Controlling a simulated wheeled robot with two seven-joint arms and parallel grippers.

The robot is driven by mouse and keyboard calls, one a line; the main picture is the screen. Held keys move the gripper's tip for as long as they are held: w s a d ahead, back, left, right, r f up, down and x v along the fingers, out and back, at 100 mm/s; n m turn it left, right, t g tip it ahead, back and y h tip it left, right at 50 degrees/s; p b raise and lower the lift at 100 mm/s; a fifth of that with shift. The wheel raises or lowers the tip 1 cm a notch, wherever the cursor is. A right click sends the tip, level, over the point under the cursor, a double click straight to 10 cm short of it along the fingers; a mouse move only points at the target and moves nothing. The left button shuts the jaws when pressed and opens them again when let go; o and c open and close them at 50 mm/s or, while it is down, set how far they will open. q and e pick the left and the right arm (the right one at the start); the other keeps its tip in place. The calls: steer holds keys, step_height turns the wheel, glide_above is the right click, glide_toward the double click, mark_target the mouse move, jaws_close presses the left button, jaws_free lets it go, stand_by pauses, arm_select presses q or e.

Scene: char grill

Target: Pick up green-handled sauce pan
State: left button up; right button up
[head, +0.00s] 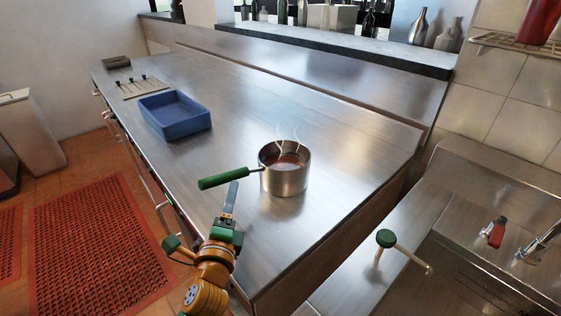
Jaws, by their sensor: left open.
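The sauce pan (285,181) is a steel pot standing upright on the steel counter. Reddish-brown sauce and white steam wisps show inside it. Its green handle (221,179) points left, out over the counter toward the front edge. My left gripper (233,188) is open, with its fingers pointing up the picture. The fingertips are just below the handle in the picture, near where the green grip meets the metal rod. I cannot tell whether they touch it. The gap between the fingers is hard to see from this angle. My right gripper is out of view.
A blue tray (149,106) stands on the counter at left, with several small utensils and a dark block (117,62) behind it. A sink (500,270) with a red-handled tap is at right. The counter (345,140) right of the pan is clear.

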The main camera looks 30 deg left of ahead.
mark_target(235, 178)
arm_select(q)
steer(key=shift+w+a+r, duration=0.15)
steer(key=shift+w+a, duration=0.1)
steer(key=shift+w, duration=0.25)
steer(key=shift+w+a+r+p, duration=0.2)
steer(key=shift+w+r+p, duration=0.25)
steer(key=shift+r+p, duration=0.15)
steer(key=shift+w+a+r+p, duration=0.15)
steer(key=shift+w+r+p, duration=0.25)
steer(key=shift+r+p, duration=0.2)
steer(key=shift+w+a+f, duration=0.35)
steer(key=shift+w+a, duration=0.05)
steer(key=shift+w, duration=0.2)
steer(key=shift+w+a+f, duration=0.3)
steer(key=shift+w+a, duration=0.05)
steer(key=shift+w, duration=0.25)
steer(key=shift+s+d+r, duration=0.15)
steer(key=shift+s, duration=0.1)
steer(key=c, duration=1)
jaws_close()
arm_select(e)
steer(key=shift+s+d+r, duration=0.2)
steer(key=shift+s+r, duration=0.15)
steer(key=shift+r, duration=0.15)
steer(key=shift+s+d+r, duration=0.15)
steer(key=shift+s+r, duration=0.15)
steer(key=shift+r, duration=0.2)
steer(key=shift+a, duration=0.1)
arm_select(q)
steer(key=shift+w+r, duration=0.1)
